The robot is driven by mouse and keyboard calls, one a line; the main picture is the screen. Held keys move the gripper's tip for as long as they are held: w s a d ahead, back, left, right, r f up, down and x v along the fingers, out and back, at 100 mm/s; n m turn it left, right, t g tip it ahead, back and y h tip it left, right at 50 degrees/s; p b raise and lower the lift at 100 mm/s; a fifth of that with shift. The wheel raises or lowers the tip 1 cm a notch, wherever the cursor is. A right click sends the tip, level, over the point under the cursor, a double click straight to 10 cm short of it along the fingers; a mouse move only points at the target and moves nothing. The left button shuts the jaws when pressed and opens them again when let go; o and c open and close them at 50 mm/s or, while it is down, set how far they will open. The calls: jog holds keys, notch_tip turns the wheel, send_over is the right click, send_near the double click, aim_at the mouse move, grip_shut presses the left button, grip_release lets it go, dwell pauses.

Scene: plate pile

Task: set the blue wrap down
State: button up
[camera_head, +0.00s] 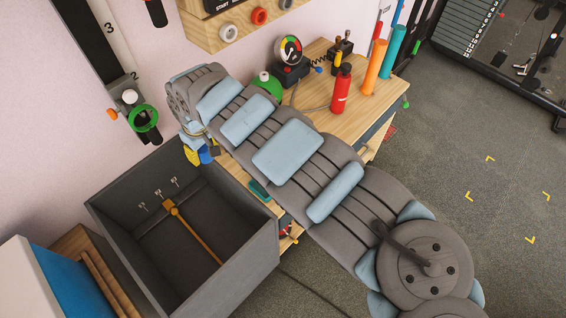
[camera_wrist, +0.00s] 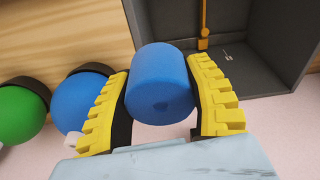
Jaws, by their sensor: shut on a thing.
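The blue wrap (camera_wrist: 162,85), a short blue cylinder, sits between the two yellow, ridged fingers of my gripper (camera_wrist: 160,95) in the wrist view. The fingers are shut on its sides. In the head view my gripper (camera_head: 194,152) is at the left end of my arm, close to the wall, above the back right corner of the dark grey bin. A small blue part of the wrap (camera_head: 205,154) shows there beside the yellow fingers. My arm hides part of the surroundings.
The open grey bin (camera_head: 105,207) has several hooks and an orange rod (camera_head: 190,232) inside. A wooden table (camera_head: 375,108) bears a red bottle (camera_head: 341,90), a gauge and coloured cylinders. Blue (camera_wrist: 84,100) and green (camera_wrist: 20,112) rounded things are left of the wrap in the wrist view.

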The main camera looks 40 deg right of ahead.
jog(key=s+d+n+p, duration=0.3)
jog(key=s+d+p, duration=1.4)
jog(key=s+d, duration=0.7)
jog(key=w+f+b, duration=0.1)
jog(key=w+b, duration=0.2)
jog(key=w+f+b, duration=0.2)
jog(key=w+b, duration=0.1)
jog(key=w+f+b, duration=0.2)
jog(key=w+b, duration=0.1)
jog(key=shift+w+f, duration=0.1)
jog(key=w+f, duration=0.2)
jog(key=f, duration=0.1)
jog(key=shift+w+d+f+b, duration=0.1)
jog(key=shift+w+b, duration=0.25)
jog(key=shift+w+f, duration=0.1)
jog(key=shift+f, duration=0.25)
jog(key=shift+w+f+b, duration=0.45)
jog(key=shift+w+f, duration=0.35)
jog(key=shift+f, duration=0.15)
jog(key=shift+d+f, duration=0.15)
jog(key=shift+f, duration=1.3)
